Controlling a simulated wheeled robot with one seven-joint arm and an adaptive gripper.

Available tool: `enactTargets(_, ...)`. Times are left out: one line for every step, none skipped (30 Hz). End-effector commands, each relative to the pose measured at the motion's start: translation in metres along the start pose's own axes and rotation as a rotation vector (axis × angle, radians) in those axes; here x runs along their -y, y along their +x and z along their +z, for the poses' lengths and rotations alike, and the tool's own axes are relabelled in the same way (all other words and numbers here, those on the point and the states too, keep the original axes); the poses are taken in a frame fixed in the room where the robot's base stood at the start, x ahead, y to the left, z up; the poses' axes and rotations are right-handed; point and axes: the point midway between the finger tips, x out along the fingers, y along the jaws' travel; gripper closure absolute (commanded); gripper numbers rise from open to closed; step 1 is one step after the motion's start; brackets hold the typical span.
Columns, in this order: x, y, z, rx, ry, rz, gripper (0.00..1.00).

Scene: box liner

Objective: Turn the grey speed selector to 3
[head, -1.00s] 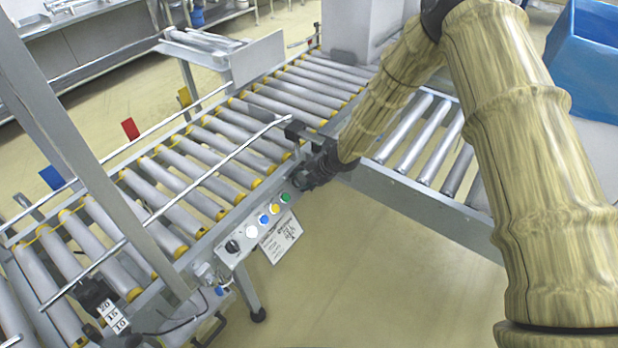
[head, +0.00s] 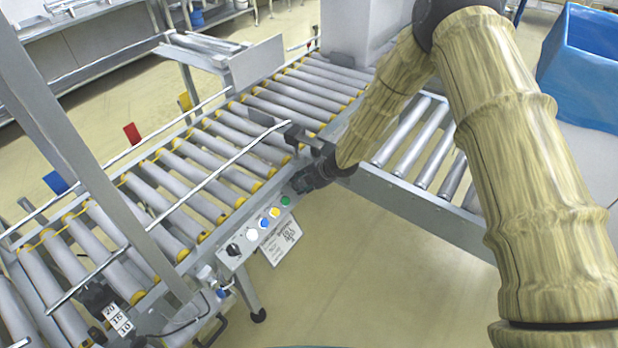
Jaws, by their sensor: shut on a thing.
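The control panel (head: 238,262) is on the near side of the roller conveyor, with a black knob (head: 233,249) at its left end and white, blue, yellow and green buttons (head: 285,201) along it. My gripper (head: 298,184) is at the panel's far right end, beyond the green button and well away from the black knob. It is small and dark, and its fingers look closed at the panel face. The grey speed selector is not visible; my gripper covers that end of the panel. Its setting cannot be read.
The roller conveyor (head: 185,185) runs diagonally, with a side rail (head: 205,180) above the panel. A metal post (head: 85,150) stands at left. A white label (head: 280,240) hangs below the buttons. A blue bin (head: 580,75) is at upper right. The floor before the panel is clear.

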Motion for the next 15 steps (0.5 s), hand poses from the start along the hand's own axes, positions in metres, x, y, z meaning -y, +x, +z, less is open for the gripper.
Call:
enactTargets(-0.0033,-0.0017,0.0000,0.000,0.017,0.003,0.90)
enactTargets(-0.0032,-0.0014,0.0001,0.000,0.025,0.004,0.90)
enactTargets(-0.0030,-0.0011,0.0002,0.000,0.033,0.004,0.90)
enactTargets(-0.0028,-0.0008,0.0003,0.000,0.037,0.004,0.90)
enactTargets(-0.0028,-0.0006,0.0003,0.000,0.039,0.005,0.90)
enactTargets(-0.0027,-0.0005,0.0004,0.000,0.039,0.005,0.90)
enactTargets(-0.0028,-0.0004,0.0004,0.000,0.039,0.005,0.90)
enactTargets(-0.0029,-0.0004,0.0004,0.000,0.039,0.005,0.90)
enactTargets(-0.0030,-0.0004,0.0004,0.000,0.038,0.005,0.90)
enactTargets(-0.0031,-0.0004,0.0004,0.000,0.038,0.005,0.90)
enactTargets(-0.0031,-0.0005,0.0004,0.000,0.038,0.005,0.90)
enactTargets(-0.0033,-0.0005,0.0004,0.000,0.038,0.006,0.65)
enactTargets(-0.0033,-0.0005,0.0004,0.000,0.038,0.006,0.59)
enactTargets(-0.0032,-0.0005,0.0004,0.000,0.038,0.006,0.57)
enactTargets(-0.0030,-0.0005,0.0004,0.000,0.038,0.005,0.57)
